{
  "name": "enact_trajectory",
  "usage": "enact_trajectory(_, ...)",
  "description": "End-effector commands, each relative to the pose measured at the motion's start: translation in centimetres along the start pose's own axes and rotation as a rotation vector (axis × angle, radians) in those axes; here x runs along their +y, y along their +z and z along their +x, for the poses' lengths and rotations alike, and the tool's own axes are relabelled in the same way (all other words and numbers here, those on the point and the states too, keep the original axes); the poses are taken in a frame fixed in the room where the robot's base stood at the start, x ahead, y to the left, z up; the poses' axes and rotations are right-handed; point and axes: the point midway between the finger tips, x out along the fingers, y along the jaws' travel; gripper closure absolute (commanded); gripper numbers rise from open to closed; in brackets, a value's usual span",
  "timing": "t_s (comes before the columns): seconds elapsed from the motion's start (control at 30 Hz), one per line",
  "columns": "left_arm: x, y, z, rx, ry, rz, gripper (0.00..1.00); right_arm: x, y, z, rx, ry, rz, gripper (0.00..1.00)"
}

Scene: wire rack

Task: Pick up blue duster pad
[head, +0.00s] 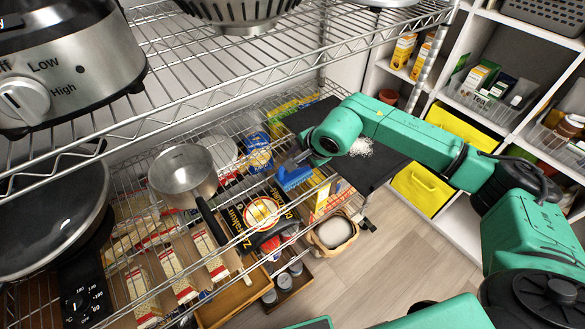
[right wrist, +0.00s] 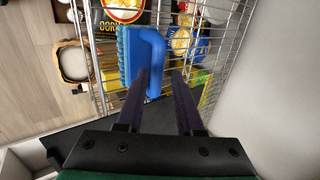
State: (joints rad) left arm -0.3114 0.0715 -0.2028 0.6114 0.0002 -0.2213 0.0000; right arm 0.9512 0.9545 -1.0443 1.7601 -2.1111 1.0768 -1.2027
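The blue duster pad (head: 293,178) is on the lower wire shelf in the head view, with its bristly face toward the lower left. In the right wrist view, the pad (right wrist: 125,55) stands at the upper left, with its curved blue handle (right wrist: 155,45) to the right. My right gripper (head: 297,157) is right beside the pad. Its fingers (right wrist: 164,75) are apart, with the handle's near end close to the left finger; I cannot tell whether they touch. My left gripper is not in view.
A saucepan (head: 183,172) sits left of the pad on the rack, its handle pointing toward the front. The upper wire shelf (head: 200,95) overhangs the left and back. Boxes and cans lie below. A white cabinet with a yellow bin (head: 422,190) stands at the right.

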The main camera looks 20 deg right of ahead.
Motion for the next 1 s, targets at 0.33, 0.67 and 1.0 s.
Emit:
enact_trajectory(0.33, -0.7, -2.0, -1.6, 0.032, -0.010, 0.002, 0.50, 0.3, 0.2, 4.7, -0.001, 0.002, 0.001, 0.64)
enact_trajectory(0.67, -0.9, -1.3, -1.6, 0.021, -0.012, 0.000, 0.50, 0.3, 0.2, 4.7, -0.001, 0.001, 0.001, 1.00)
enact_trajectory(1.0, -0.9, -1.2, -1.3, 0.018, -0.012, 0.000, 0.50, 0.0, 0.1, 4.3, -0.001, -0.002, 0.001, 1.00)
